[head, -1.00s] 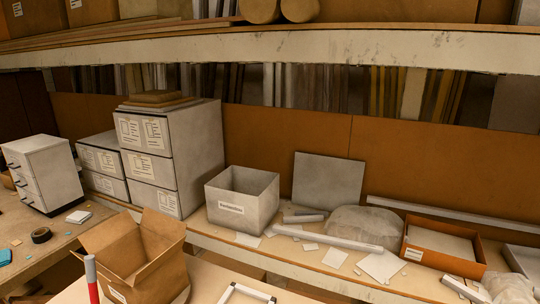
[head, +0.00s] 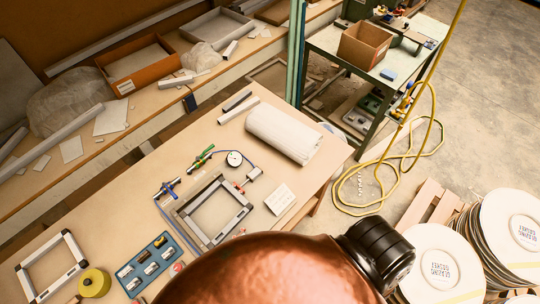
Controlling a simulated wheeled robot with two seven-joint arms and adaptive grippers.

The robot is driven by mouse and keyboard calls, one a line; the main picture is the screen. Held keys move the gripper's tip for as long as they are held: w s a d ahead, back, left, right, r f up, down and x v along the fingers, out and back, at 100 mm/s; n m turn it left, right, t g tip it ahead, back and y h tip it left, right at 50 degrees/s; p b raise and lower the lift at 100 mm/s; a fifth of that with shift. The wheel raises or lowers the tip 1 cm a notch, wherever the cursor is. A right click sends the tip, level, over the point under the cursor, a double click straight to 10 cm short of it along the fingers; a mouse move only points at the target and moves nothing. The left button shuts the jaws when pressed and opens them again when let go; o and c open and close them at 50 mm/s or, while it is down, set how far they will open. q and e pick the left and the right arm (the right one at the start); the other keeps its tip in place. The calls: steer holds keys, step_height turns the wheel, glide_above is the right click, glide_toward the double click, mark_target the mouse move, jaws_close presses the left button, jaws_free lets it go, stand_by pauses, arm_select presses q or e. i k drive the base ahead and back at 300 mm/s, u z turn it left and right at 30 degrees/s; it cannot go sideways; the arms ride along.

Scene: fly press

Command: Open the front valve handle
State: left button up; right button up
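Two small valves lie on the wooden worktable beside a metal frame. One has a blue handle (head: 168,188) and is nearer to me, at the frame's left corner. The other has a green handle (head: 201,157) and is farther back. Which one the task calls front is not marked, and both are too small to tell open from shut. A round white gauge (head: 234,158) sits right of the green handle, with blue hose around the fittings. Neither of my grippers is in view.
A large copper-coloured rounded shape (head: 275,272) with a black ribbed end fills the bottom middle; I cannot tell what it is. The worktable (head: 110,215) also carries a white roll (head: 283,133), a blue tray (head: 148,262) and yellow tape (head: 94,282). Plate stacks (head: 440,262) stand at right.

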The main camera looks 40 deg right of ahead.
mark_target(164, 183)
steer(key=z, duration=0.7)
steer(key=k, duration=1.05)
steer(key=u, duration=0.55)
steer(key=i, duration=0.5)
